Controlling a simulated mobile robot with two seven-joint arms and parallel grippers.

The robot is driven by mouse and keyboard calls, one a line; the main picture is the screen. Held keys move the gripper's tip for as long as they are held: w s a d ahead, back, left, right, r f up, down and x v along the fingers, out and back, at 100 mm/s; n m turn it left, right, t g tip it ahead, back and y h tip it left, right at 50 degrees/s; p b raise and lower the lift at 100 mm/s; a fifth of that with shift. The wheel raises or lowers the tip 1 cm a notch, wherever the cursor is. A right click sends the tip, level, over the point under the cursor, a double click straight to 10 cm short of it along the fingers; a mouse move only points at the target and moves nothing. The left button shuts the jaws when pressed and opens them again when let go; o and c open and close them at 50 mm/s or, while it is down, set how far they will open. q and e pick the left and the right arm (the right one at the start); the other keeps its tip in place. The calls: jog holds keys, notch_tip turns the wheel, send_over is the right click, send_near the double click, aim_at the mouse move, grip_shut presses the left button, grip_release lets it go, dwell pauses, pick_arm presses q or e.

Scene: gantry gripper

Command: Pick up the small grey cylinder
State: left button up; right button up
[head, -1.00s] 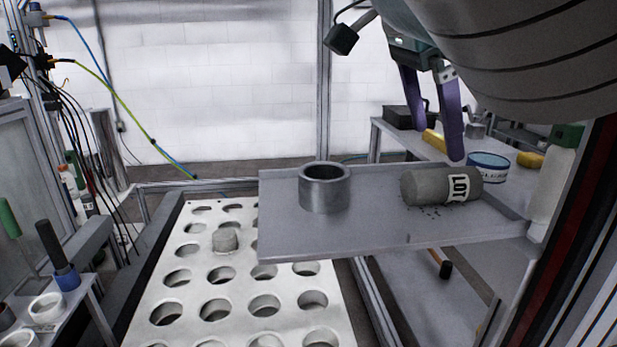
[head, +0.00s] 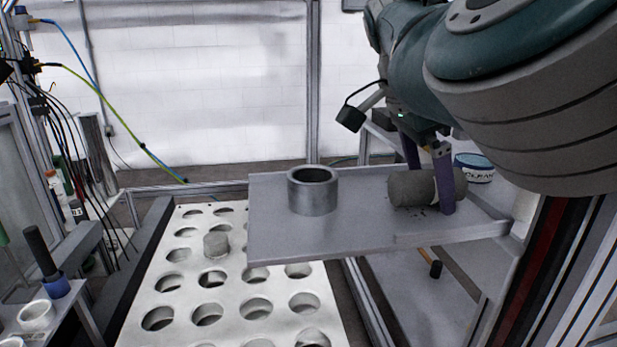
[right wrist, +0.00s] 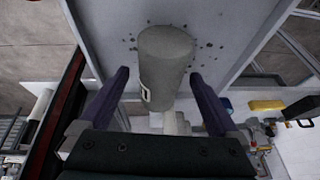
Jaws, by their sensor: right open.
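A grey cylinder (head: 408,188) lies on its side on the right part of the grey shelf (head: 275,232). Its label is mostly hidden behind a finger in the head view. My right gripper (head: 431,188) is open, with one purple finger on the near side of this cylinder and the other on the far side. In the right wrist view the cylinder (right wrist: 168,58) lies between the spread fingertips (right wrist: 160,77), with gaps on both sides. Another short grey cylinder (head: 216,244) stands in the white perforated plate (head: 232,278). My left gripper is not in view.
A hollow metal ring (head: 313,193) stands on the shelf left of the lying cylinder. Dark crumbs lie around that cylinder. A round labelled tub (head: 474,167) is behind the gripper. A hammer (head: 434,266) lies below the shelf. Free shelf surface lies at the left front.

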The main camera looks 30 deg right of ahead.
jog(key=shift+f, duration=0.2)
grip_shut()
dwell(0.8)
